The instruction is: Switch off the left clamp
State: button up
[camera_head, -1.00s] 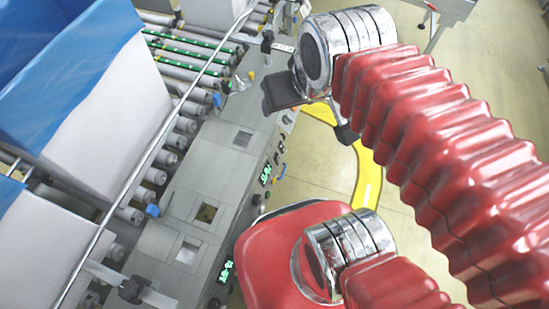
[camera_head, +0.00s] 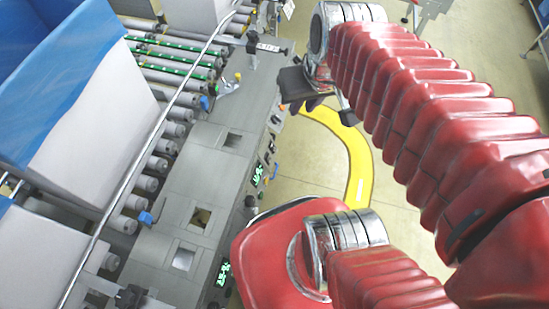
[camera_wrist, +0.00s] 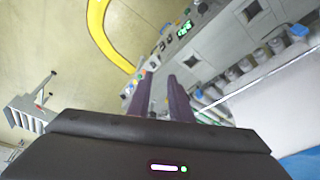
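My gripper (camera_head: 304,98) is beside the outer edge of the grey machine in the head view, near the yellow floor line. In the wrist view its two purple fingers (camera_wrist: 160,77) stand apart with nothing between them. They point toward the machine's control side. A row of small switches and knobs (camera_head: 268,155) runs along that side, with a green-lit display (camera_head: 257,176) and a second display (camera_head: 223,273). The first row also shows in the wrist view (camera_wrist: 166,43). Labels are too small to read, so I cannot tell which control is the left clamp's.
A grey roller conveyor (camera_head: 172,62) and a metal rail (camera_head: 150,140) run along the machine. A white box with a blue liner (camera_head: 75,75) stands at left. A black post (camera_head: 252,40) rises from the machine top. Open floor (camera_head: 400,190) lies to the right.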

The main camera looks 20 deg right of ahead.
jog(key=d+f+m+g, duration=0.1)
jog(key=d+f, duration=0.1)
jog(key=f, duration=0.1)
jog(key=d+f+m+g+y, duration=0.1)
jog(key=d+f+g, duration=0.1)
jog(key=f, duration=0.2)
jog(key=d+f+m+g, duration=0.1)
jog(key=d+f+m, duration=0.1)
jog(key=d+f, duration=0.1)
jog(key=shift+w+f+y, duration=0.25)
jog(key=shift+f+y, duration=0.15)
jog(key=shift+f, duration=0.1)
grip_shut()
jog(key=s+d+f+m+t+y, duration=0.15)
jog(key=f+m+y, duration=0.5)
jog(key=f, duration=0.65)
jog(key=s+f+m+t+y, duration=0.15)
jog(key=f+m+y, duration=0.45)
jog(key=f, duration=0.6)
jog(key=w+d+f+m+t+h, duration=0.1)
jog(key=w+d+f+m+t, duration=0.2)
jog(key=w+f+m+t, duration=0.3)
jog(key=shift+f+m+t, duration=0.4)
jog(key=shift+f+m, duration=0.1)
jog(key=shift+m, duration=0.35)
jog(key=shift+w+h, duration=0.1)
jog(key=shift+h, duration=0.15)
